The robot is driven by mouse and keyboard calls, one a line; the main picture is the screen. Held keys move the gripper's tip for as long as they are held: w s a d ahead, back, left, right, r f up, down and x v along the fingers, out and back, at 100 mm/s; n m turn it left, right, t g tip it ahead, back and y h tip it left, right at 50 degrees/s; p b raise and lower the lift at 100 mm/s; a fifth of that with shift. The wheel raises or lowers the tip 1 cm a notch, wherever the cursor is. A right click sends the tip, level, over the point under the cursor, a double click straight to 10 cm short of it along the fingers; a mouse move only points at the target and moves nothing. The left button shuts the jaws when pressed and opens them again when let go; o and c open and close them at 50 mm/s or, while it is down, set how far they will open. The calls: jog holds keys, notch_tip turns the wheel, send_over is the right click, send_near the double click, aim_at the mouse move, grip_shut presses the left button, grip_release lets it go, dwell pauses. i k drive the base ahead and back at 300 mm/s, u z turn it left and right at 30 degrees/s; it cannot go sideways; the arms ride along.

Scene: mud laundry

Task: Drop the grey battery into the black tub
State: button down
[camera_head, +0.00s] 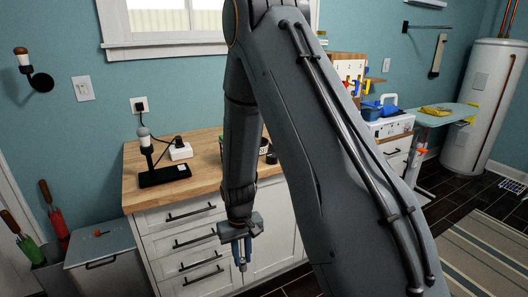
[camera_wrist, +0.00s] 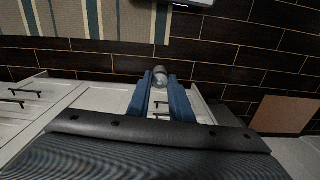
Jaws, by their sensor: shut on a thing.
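My gripper (camera_head: 242,262) hangs in front of the white drawer cabinet, below the countertop level, pointing down. In the wrist view its two blue fingers (camera_wrist: 160,84) are closed on a small grey, rounded thing, which I take to be the grey battery (camera_wrist: 160,76). The battery is held at the fingertips, above the dark floor. I cannot pick out the black tub with certainty in either view; my arm hides part of the counter and floor.
A wooden countertop (camera_head: 140,190) over white drawers (camera_head: 185,241) stands behind my gripper. It carries a black stand (camera_head: 163,176) and a white socket box (camera_head: 180,151). A grey bin (camera_head: 105,262) stands at left. A striped rug (camera_head: 480,255) lies on the dark tiles at right.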

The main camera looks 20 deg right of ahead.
aim_at(262, 150)
jog(key=z, duration=2)
jog(key=i, duration=1.15)
jog(key=u, duration=2.1)
